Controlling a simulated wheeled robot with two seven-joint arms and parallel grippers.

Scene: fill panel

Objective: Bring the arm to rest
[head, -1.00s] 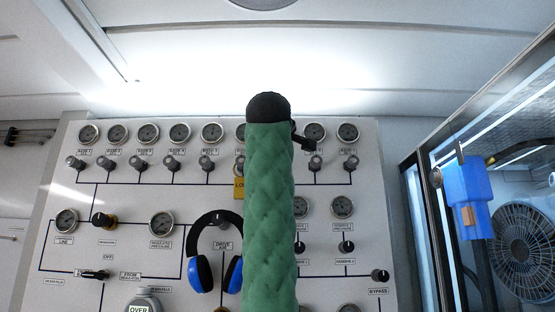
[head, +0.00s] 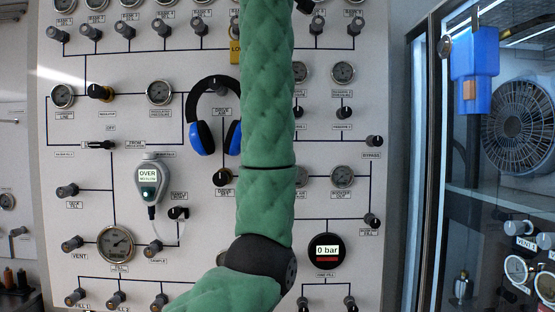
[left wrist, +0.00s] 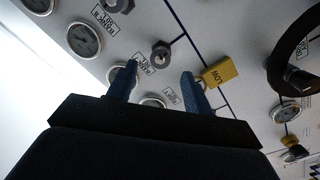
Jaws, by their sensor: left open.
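My arm (head: 267,100), in a green quilted sleeve, rises through the middle of the head view in front of the panel (head: 215,260). It bends at a dark joint low in the picture, and its upper end runs out of the top edge. My left gripper (left wrist: 158,69) shows only in the left wrist view. Its two blue fingers are apart with nothing between them. Behind them are panel gauges, a knob and a yellow tag (left wrist: 219,72) reading LOW. I cannot tell the distance from fingertips to panel. My right gripper is in neither view.
Black-and-blue headphones (head: 203,137) hang just left of my arm. A grey handheld meter (head: 149,180) hangs lower left, and a 0 bar display (head: 326,249) is right of the elbow. A glass-fronted cabinet with a blue device (head: 474,70) and a fan (head: 522,125) stands right.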

